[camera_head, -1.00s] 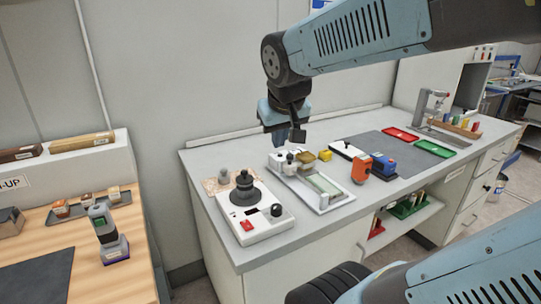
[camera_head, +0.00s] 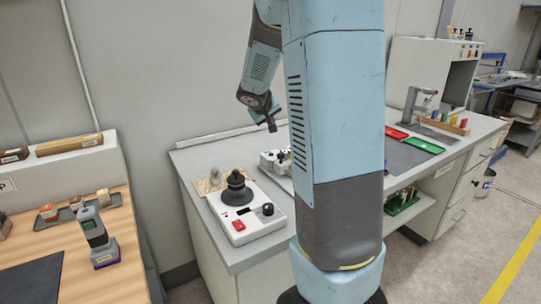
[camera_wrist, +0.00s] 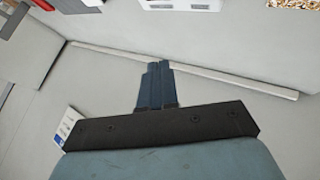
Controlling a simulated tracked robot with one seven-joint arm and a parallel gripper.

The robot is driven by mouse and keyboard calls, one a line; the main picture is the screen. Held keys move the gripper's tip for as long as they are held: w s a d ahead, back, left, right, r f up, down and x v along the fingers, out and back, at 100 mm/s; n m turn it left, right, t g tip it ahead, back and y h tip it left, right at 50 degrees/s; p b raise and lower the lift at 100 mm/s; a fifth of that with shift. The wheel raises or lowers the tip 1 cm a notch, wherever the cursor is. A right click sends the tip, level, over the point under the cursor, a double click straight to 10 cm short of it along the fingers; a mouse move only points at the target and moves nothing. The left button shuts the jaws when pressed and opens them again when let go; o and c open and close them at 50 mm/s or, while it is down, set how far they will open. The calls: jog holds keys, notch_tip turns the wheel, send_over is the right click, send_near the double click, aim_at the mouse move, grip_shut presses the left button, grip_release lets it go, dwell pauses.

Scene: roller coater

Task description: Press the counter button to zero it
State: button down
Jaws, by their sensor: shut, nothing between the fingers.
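My gripper (camera_head: 271,124) is shut and empty, in the air above the back of the grey bench, behind and to the right of a white device. In the wrist view its dark blue fingers (camera_wrist: 154,82) lie together over a plain grey surface. The white device (camera_head: 262,225) stands at the bench's left end. It has a black stepped knob (camera_head: 236,188), a red switch (camera_head: 239,226), a small dark window and a black dial (camera_head: 267,209). I cannot tell which part is the counter button; no digits are readable. My gripper is apart from the device.
My arm hides the middle of the bench (camera_head: 232,257). A white tray with parts (camera_head: 270,161) is partly visible beside it. Red (camera_head: 396,133) and green trays (camera_head: 424,146) lie farther right. A wooden table at left holds a handheld device with a green screen (camera_head: 92,228).

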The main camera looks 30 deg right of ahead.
aim_at(270, 155)
jog(key=shift+w+d+f, duration=0.15)
jog(key=shift+w, duration=0.1)
jog(key=shift+f, duration=0.1)
jog(key=shift+f, duration=4.3)
jog(key=shift+f, duration=0.2)
jog(key=shift+f, duration=0.15)
jog(key=shift+f, duration=0.4)
jog(key=shift+r, duration=0.85)
